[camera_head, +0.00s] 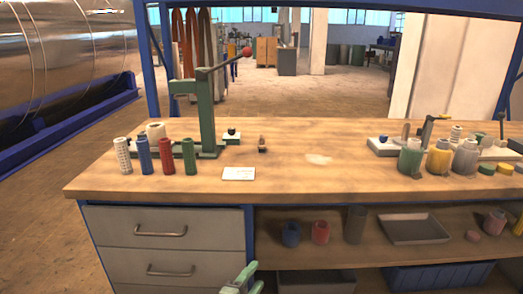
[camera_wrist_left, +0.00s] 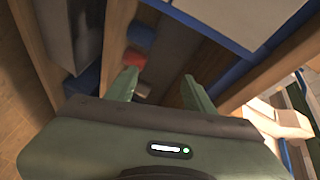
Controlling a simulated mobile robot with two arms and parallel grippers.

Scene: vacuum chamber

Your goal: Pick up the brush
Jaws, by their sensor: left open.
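A small brown and dark item (camera_head: 262,145), which looks like the brush, is on the wooden workbench top (camera_head: 290,178), right of the green press. It is too small to make out clearly. My left gripper (camera_head: 248,278) is at the bottom of the head view, in front of the bench and below its top, well apart from this item. In the left wrist view its two green fingers (camera_wrist_left: 160,92) are spread with nothing between them. The brush cannot be made out in that view. My right gripper is not in view.
A green press (camera_head: 207,120), several coloured cylinders (camera_head: 166,156) and a white card (camera_head: 238,173) are on the left of the bench. Jars (camera_head: 438,157) stand on the right. The middle top is mostly clear. Drawers (camera_head: 165,228) and an open shelf (camera_head: 335,245) are below.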

